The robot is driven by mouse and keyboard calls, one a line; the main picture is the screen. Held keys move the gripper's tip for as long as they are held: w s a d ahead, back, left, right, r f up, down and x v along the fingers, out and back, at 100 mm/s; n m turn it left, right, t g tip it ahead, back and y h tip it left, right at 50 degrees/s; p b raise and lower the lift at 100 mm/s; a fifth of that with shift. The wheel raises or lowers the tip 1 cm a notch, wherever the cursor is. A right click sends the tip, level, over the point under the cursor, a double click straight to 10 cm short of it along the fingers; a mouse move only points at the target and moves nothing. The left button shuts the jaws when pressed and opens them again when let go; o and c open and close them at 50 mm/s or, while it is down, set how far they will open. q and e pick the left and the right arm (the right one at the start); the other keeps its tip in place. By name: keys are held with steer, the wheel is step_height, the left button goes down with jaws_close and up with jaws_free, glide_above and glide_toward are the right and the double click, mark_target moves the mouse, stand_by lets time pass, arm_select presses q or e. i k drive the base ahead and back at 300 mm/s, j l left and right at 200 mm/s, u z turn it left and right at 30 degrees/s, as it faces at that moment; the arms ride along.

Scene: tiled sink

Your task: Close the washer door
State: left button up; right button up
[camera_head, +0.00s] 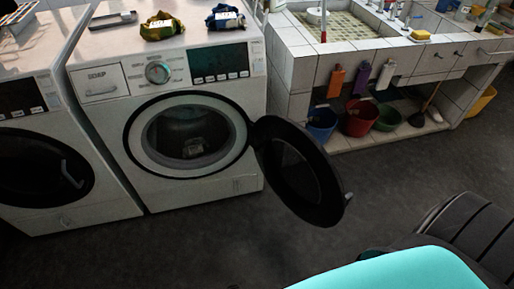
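The white front-loading washer (187,187) stands left of the picture's middle. Its round black door (300,172) stands wide open, swung out to the right over the floor from the right side of the opening. The drum opening (190,136) is uncovered, and a small light item (193,148) shows inside the dark drum. The door handle (348,196) sits at the door's outer right edge. Neither of my grippers shows in this view.
A second washer (60,170) with its door shut stands close on the left. A tiled sink (340,45) stands right of the washer, with blue, red and green buckets (361,118) beneath it. The dark floor (215,240) before the washer is clear.

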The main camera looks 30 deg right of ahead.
mark_target(296, 165)
steer(key=l+u, duration=0.2)
steer(key=l, duration=0.35)
steer(key=l+u, duration=0.2)
steer(key=l, duration=0.35)
steer(key=l+u, duration=0.2)
steer(key=l, duration=0.35)
steer(key=l+u, duration=0.2)
steer(key=l, duration=0.3)
steer(key=k+l+u, duration=0.25)
steer(key=l, duration=0.3)
steer(key=i, duration=0.1)
